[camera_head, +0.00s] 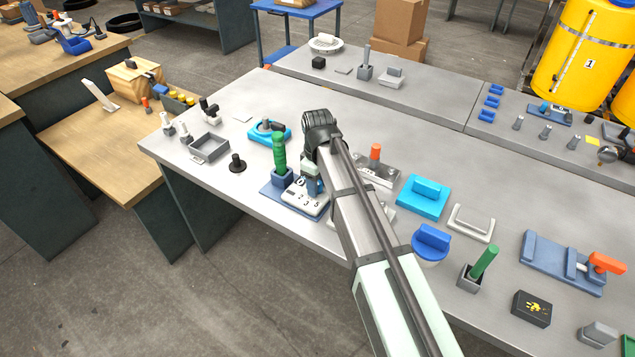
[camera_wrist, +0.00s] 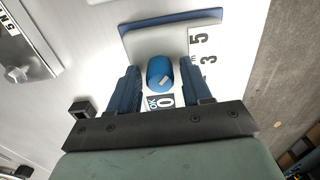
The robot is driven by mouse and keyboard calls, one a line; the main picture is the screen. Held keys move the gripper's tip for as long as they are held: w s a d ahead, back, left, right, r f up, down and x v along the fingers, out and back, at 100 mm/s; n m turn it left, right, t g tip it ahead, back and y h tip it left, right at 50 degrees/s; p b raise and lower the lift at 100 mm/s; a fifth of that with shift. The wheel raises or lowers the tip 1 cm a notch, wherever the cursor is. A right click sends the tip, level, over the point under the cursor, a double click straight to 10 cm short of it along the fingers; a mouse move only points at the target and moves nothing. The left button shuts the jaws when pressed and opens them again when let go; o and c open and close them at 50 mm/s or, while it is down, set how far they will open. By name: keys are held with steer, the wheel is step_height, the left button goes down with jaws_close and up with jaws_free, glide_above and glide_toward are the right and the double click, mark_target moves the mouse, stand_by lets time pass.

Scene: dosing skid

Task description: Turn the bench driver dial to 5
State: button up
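The dial is a small blue knob (camera_wrist: 159,72) on a white plate with printed figures. In the wrist view a pale mark shows on the knob, on its side toward the "0". The "3" and "5" stand to the right of the knob. My gripper (camera_wrist: 159,66) is open, with one dark blue finger on each side of the knob and a narrow gap at each. In the head view my gripper (camera_head: 313,186) is low over the white numbered plate (camera_head: 300,200), and my arm and gripper mostly hide the knob.
A green-handled tool (camera_head: 279,152) stands upright in a blue holder just left of the plate. A fixture with an orange knob (camera_head: 375,152) is behind my arm. A blue block (camera_head: 424,193) and a blue round knob (camera_head: 431,238) are to the right. The bench's front edge is close.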

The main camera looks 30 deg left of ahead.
steer(key=shift+o, duration=0.5)
step_height(320, 180, up, 14)
stand_by(0.5)
steer(key=shift+f, duration=0.1)
stand_by(0.4)
